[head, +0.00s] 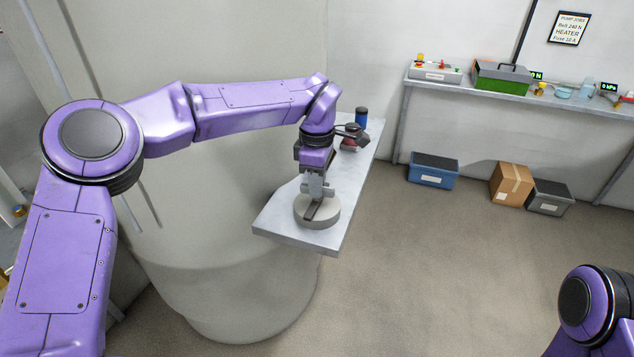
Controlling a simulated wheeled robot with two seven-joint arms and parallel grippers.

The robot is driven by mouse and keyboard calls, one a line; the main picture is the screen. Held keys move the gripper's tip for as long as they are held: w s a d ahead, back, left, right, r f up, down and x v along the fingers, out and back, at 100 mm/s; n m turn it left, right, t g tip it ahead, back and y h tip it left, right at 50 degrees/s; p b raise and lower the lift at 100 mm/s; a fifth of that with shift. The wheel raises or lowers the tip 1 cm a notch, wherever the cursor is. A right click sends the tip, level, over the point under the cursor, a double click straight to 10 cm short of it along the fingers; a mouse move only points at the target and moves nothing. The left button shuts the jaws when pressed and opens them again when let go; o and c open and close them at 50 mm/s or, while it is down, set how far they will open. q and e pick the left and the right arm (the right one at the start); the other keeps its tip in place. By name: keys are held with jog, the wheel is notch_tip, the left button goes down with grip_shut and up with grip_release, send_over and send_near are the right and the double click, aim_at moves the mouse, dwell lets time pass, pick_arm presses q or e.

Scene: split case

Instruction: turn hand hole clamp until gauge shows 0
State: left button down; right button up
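A round grey disc with a dark bar across its top, which looks like the hand hole clamp (330,216), sits at the near end of a grey shelf beside a large pale tank. My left gripper (318,194) points down onto it, its fingers at the bar. Whether the fingers are closed on the bar is too small to tell. My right gripper is out of view.
The grey shelf (287,225) also carries a blue can (361,117) and a dark red item (350,143) behind my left wrist. The pale tank (215,240) stands close under my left arm. Boxes (511,184) lie by the back wall. The floor at right is clear.

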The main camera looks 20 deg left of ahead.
pick_arm(q)
jog(key=shift+r+n, duration=0.1)
jog(key=shift+n, duration=0.2)
jog(key=n+p, duration=0.1)
jog(key=n, duration=0.1)
jog(key=shift+n, duration=0.4)
jog(key=shift+n+p, duration=0.5)
jog(key=shift+n, duration=1.7)
jog(key=c, duration=1.1)
grip_release()
notch_tip(320, 180, up, 10)
jog(key=shift+r+p, duration=0.25)
jog(key=shift+p, duration=0.05)
